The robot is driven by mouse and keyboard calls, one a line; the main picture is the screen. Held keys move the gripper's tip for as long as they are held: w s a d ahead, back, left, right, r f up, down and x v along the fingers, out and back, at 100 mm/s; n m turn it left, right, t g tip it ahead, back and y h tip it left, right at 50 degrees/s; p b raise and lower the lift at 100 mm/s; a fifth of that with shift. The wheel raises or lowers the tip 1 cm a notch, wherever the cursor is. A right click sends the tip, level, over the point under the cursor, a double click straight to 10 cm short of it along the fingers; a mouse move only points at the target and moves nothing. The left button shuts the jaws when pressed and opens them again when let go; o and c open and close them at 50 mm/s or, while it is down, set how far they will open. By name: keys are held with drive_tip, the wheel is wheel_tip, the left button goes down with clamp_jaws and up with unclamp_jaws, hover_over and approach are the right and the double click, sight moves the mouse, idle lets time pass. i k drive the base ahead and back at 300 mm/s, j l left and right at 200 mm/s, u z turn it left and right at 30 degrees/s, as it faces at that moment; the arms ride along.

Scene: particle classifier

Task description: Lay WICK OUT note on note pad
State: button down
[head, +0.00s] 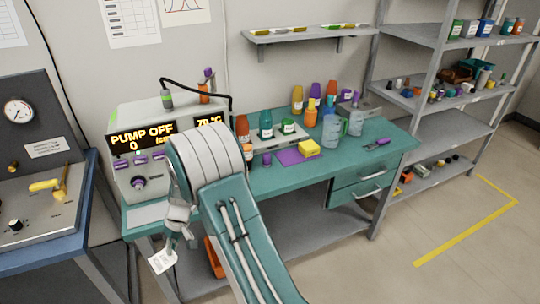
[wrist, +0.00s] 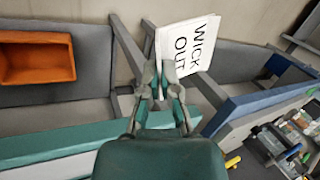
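The white WICK OUT note (wrist: 197,48) is between the fingertips of my gripper (wrist: 168,80) in the wrist view, its lettering readable. In the head view the note (head: 162,261) hangs from my gripper (head: 177,240), in front of the table's left end and below its top. A flat white sheet or pad (head: 148,215) lies on the table's left front corner. I cannot tell which is the note pad.
The green table (head: 385,135) carries bottles, jars and beakers at its back. The pump unit (head: 140,165) stands at its left end. A blue bench (head: 55,225) with a gauge panel is at left. An orange bin (wrist: 35,58) is on the lower shelf.

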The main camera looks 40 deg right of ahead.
sight(309, 146)
drive_tip(key=j+z, duration=0.15)
drive_tip(key=z, duration=1.1)
